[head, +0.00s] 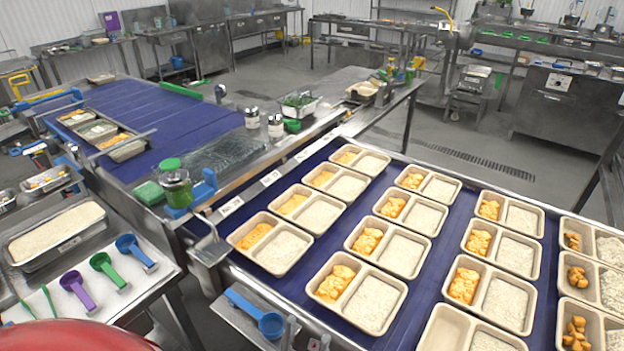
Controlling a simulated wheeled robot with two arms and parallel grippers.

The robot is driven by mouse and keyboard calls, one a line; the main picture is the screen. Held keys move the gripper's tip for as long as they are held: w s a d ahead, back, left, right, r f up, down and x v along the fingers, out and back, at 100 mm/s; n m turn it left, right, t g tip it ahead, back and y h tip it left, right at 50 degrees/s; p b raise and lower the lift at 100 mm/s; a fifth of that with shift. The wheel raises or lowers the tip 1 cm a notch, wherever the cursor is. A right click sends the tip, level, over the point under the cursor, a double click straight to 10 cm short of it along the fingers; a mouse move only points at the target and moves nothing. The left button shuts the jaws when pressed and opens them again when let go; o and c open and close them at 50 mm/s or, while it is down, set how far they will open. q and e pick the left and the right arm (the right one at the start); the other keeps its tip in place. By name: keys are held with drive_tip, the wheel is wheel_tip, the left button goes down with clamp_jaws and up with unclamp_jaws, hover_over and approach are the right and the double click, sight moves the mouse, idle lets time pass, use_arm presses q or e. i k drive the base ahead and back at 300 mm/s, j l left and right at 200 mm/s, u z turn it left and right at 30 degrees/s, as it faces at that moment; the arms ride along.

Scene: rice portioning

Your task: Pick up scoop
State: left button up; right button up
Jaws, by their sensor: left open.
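A purple scoop (78,289), a green scoop (107,269) and a blue scoop (136,251) lie in a row on the white surface at the lower left. Another blue scoop (262,317) lies on a small metal shelf by the conveyor's near end. My left gripper (32,293) is at the lower left edge, left of the purple scoop and apart from it. Its two thin green fingertips are spread, with nothing seen between them. My red arm hides part of the white surface below. My right gripper is out of view.
A tray of rice (96,213) stands behind the scoops. Two-compartment meal trays (400,253) with rice and orange food fill the blue conveyor (421,286) at right. A green-lidded jar (177,188) stands on the metal counter. The floor between the work tables is open.

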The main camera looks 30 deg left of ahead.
sight(100, 261)
drive_tip(key=k+j+u, duration=0.3)
drive_tip(key=k+j, duration=0.15)
drive_tip(key=j, duration=0.2)
drive_tip(key=k+j+u, duration=0.15)
drive_tip(key=j, duration=0.2)
drive_tip(key=k+j+u, duration=0.15)
drive_tip(key=j, duration=0.2)
drive_tip(key=k, duration=0.05)
